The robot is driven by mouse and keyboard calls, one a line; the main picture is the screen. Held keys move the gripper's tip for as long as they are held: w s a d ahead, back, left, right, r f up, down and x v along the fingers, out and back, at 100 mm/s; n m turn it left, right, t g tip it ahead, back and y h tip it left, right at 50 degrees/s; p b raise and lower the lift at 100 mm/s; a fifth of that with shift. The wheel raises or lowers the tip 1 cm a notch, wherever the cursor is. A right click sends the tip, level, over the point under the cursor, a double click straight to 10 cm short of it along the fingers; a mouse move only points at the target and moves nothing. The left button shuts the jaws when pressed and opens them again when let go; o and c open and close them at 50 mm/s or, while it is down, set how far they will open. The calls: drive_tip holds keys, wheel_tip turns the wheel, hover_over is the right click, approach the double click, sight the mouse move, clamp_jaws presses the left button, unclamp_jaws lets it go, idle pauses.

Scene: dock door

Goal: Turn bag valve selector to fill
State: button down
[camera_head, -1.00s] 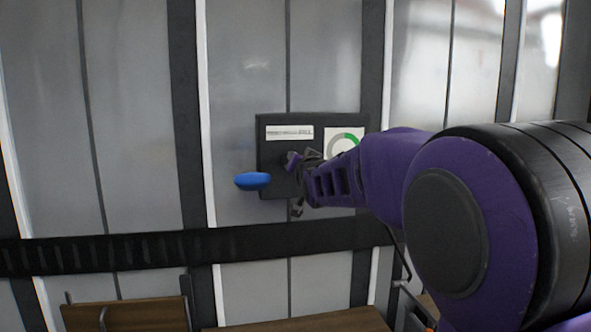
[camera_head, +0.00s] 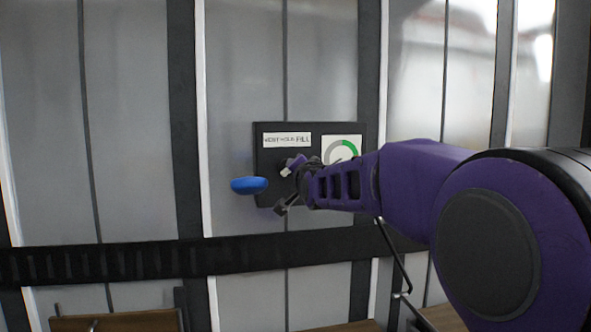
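The valve panel (camera_head: 265,150) is a dark plate on the grey wall, with a white label strip (camera_head: 287,140) whose right end reads FILL. A round gauge (camera_head: 343,148) with a green arc is at its right, its lower part covered by my arm. A blue rounded handle (camera_head: 249,186) sticks out at the panel's lower left. My gripper (camera_head: 287,189) is in front of the panel, just right of the blue handle. Its fingers look spread apart, one higher and one lower. Contact with the selector cannot be made out, and the selector's hub is partly hidden.
A black ribbed strap (camera_head: 120,259) runs across the wall below the panel. Brown wooden surfaces (camera_head: 125,321) show along the bottom edge. My purple arm fills the right side. The wall left of the handle is clear.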

drive_tip(key=shift+r, duration=0.1)
drive_tip(key=c, duration=0.8)
unclamp_jaws()
drive_tip(key=shift+c, duration=0.2)
